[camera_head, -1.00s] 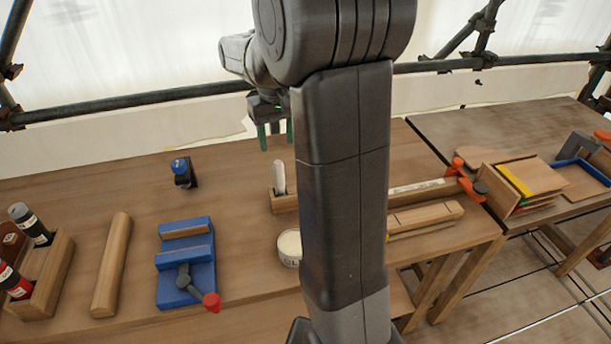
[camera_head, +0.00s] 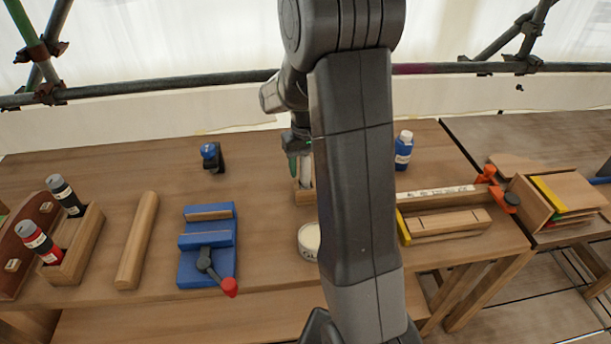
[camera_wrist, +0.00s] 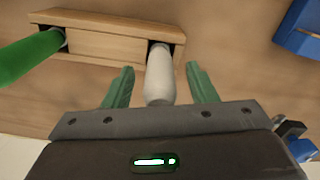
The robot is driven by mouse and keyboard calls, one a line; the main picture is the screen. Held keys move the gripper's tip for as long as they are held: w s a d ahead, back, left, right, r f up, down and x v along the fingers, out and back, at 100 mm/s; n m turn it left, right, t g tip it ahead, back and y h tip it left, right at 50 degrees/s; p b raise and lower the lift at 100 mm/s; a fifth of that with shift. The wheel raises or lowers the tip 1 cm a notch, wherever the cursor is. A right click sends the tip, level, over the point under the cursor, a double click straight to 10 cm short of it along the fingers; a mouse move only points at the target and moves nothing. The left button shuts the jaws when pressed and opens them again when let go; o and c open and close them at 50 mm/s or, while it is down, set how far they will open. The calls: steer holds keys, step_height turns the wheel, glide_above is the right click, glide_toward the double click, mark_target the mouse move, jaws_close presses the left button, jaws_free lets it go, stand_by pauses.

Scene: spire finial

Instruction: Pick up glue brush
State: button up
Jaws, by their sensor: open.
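A pale grey-white handle, which I take for the glue brush (camera_wrist: 158,82), stands in the right slot of a small wooden holder (camera_wrist: 105,42) in the wrist view. Its lower end is hidden in the slot. My gripper (camera_wrist: 160,72) is open, with one green finger on each side of the handle and a visible gap to each. In the head view my gripper (camera_head: 299,160) is at the handle (camera_head: 307,174), over the holder (camera_head: 304,197); my arm hides part of them.
A green cylinder (camera_wrist: 28,56) sits in the holder's left slot. A white tub (camera_head: 309,239) stands in front of the holder, a blue vise (camera_head: 207,262) to the left, and a blue bottle (camera_head: 403,152) to the right. The bench (camera_head: 265,220) is clear between vise and tub.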

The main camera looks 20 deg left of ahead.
step_height(320, 180, down, 2)
steer(key=shift+c, duration=0.2)
steer(key=c, duration=1)
steer(key=shift+c, duration=0.2)
steer(key=shift+r, duration=0.1)
step_height(320, 180, up, 10)
steer(key=shift+f, duration=0.1)
